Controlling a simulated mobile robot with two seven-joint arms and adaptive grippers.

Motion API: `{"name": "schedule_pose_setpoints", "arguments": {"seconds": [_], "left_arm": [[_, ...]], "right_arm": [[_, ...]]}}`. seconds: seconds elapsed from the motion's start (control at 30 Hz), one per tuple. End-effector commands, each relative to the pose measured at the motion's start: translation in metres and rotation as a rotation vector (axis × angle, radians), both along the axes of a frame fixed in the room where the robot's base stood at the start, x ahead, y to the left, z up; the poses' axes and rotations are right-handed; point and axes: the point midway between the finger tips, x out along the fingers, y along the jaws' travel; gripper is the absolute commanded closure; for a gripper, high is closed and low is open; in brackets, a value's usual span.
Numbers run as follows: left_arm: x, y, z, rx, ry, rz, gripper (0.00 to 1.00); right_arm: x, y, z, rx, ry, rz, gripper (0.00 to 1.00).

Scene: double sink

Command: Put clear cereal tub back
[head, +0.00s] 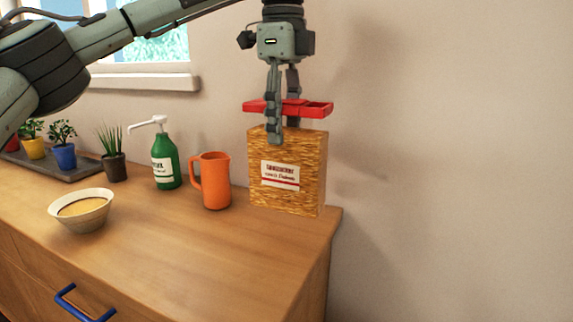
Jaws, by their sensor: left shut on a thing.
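The clear cereal tub (300,178) is full of golden-brown cereal and has a white label with a red stripe. It stands upright at the right end of the wooden counter. Its red lid (318,109) sits at the top, around my gripper's fingers. My left gripper (279,135) comes down from above and is shut on the tub at its upper edge. The finger in front covers part of the lid and the tub's top. I cannot tell whether the tub's base touches the counter. My right gripper is not in view.
The counter (205,256) is clear in front. Its right edge is close to the tub.

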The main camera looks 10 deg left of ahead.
Motion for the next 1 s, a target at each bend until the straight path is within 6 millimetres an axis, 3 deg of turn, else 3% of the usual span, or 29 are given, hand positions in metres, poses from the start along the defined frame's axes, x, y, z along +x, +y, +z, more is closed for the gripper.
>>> {"name": "schedule_pose_setpoints", "arguments": {"seconds": [0.4, 0.83, 0.87, 1.0], "left_arm": [[0.0, 0.0, -0.044, 0.0, 0.0, 0.0, 1.0], [0.0, 0.0, -0.051, -0.001, -0.002, 0.0, 1.0], [0.0, 0.0, -0.051, 0.0, -0.002, 0.0, 0.47], [0.0, 0.0, -0.05, 0.0, -0.001, 0.0, 0.29]], "right_arm": [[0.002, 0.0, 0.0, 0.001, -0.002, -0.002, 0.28], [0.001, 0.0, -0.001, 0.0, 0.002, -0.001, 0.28], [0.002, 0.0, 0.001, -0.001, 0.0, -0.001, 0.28], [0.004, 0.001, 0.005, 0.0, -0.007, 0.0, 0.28]]}}
